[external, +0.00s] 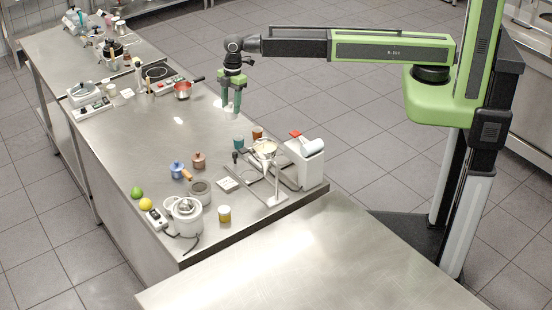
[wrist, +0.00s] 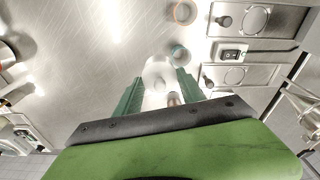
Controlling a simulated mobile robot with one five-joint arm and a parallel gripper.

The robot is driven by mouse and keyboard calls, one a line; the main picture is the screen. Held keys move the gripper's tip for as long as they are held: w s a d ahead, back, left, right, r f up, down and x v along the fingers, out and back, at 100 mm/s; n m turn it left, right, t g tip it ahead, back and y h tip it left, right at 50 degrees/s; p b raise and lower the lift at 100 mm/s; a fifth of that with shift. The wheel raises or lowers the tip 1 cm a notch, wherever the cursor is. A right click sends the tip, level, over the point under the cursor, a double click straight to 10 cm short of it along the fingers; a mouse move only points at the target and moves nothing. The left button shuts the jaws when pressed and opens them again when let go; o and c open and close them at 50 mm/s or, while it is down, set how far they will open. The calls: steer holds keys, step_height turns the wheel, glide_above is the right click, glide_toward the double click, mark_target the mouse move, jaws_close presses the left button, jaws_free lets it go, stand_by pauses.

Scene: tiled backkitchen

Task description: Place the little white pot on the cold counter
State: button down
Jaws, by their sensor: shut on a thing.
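My gripper (external: 231,108) hangs over the right edge of the long steel counter (external: 160,130), fingers pointing down. In the wrist view its green fingers (wrist: 157,92) are closed around a small white pot (wrist: 157,72). In the external view the pot is mostly lost among the fingers and the bright glare. A bare steel counter (external: 330,260) lies in the foreground; no label shows which surface is the cold counter.
The long counter holds a red pan (external: 183,90), a teal cup (external: 238,141), a white machine (external: 305,162), a blue pot (external: 177,170) and a white juicer (external: 186,216). Its middle is mostly clear. The foreground counter is empty.

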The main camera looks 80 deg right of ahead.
steer(key=a+n+g, duration=0.1)
steer(key=a+n, duration=0.8)
steer(key=a, duration=2.3)
steer(key=s+a+n, duration=0.3)
steer(key=s+a, duration=0.4)
steer(key=s, duration=0.3)
steer(key=s+a+n, duration=0.2)
steer(key=s+a, duration=0.5)
steer(key=s, duration=0.4)
steer(key=s+a+n+g, duration=0.1)
steer(key=s+a+n, duration=0.2)
steer(key=s+a, duration=0.3)
steer(key=s, duration=0.5)
steer(key=shift+a+r+n, duration=0.15)
steer(key=shift+a+n, duration=0.15)
steer(key=shift+a, duration=0.1)
